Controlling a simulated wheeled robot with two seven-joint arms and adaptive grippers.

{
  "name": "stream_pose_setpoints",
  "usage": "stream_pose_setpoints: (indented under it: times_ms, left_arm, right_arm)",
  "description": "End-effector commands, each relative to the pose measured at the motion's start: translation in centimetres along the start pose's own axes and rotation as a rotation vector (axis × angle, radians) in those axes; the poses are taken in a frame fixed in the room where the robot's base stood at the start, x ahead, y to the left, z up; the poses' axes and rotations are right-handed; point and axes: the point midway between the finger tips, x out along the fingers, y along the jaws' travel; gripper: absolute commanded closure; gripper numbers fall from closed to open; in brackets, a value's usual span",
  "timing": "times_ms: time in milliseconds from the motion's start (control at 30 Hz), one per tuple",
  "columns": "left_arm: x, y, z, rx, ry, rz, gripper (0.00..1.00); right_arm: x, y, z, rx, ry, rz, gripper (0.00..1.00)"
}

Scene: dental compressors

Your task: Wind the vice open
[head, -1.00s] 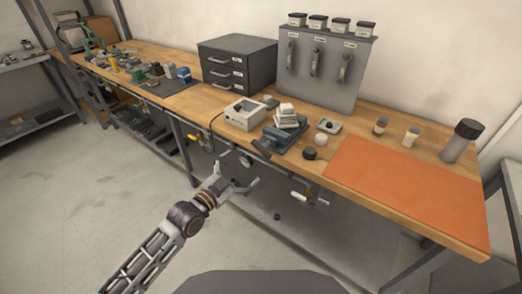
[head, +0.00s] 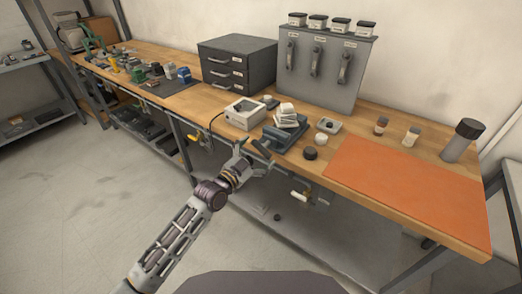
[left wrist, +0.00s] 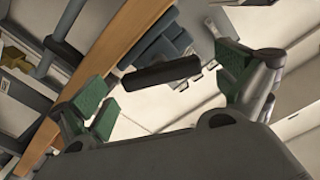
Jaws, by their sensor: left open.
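The blue-grey vice (head: 284,133) sits at the front edge of the wooden bench, with its dark handle (head: 262,147) sticking out over the edge. My left gripper (head: 254,155) is open just in front of the handle, below the bench top. In the left wrist view the dark handle bar (left wrist: 155,75) lies between the two green-padded fingers of the gripper (left wrist: 166,80), with gaps at both sides. The vice body (left wrist: 163,40) shows behind it. The vice jaws' opening is too small to judge.
White blocks (head: 287,116) are stacked at the vice. A white box device (head: 244,114) stands to its left, and a dark round knob (head: 310,153) to its right. An orange mat (head: 408,190) covers the bench's right part.

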Motion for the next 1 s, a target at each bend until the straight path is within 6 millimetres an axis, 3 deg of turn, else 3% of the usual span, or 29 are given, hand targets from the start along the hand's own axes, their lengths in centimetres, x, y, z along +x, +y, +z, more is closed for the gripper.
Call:
stream_pose_setpoints:
  times_ms: [300,667,1000]
  left_arm:
    - [1.9,-0.1,0.0,0.0,0.0,0.0,0.0]
    - [2.1,0.0,0.0,0.0,0.0,0.0,0.0]
    - [2.1,0.0,0.0,0.0,0.0,0.0,0.44]
  right_arm:
    - [-0.1,-0.2,-0.7,0.003,0.009,-0.003,0.68]
    - [0.0,-0.2,-0.5,0.003,0.006,-0.002,0.68]
    - [0.0,-0.2,-0.4,0.003,0.005,-0.002,0.68]
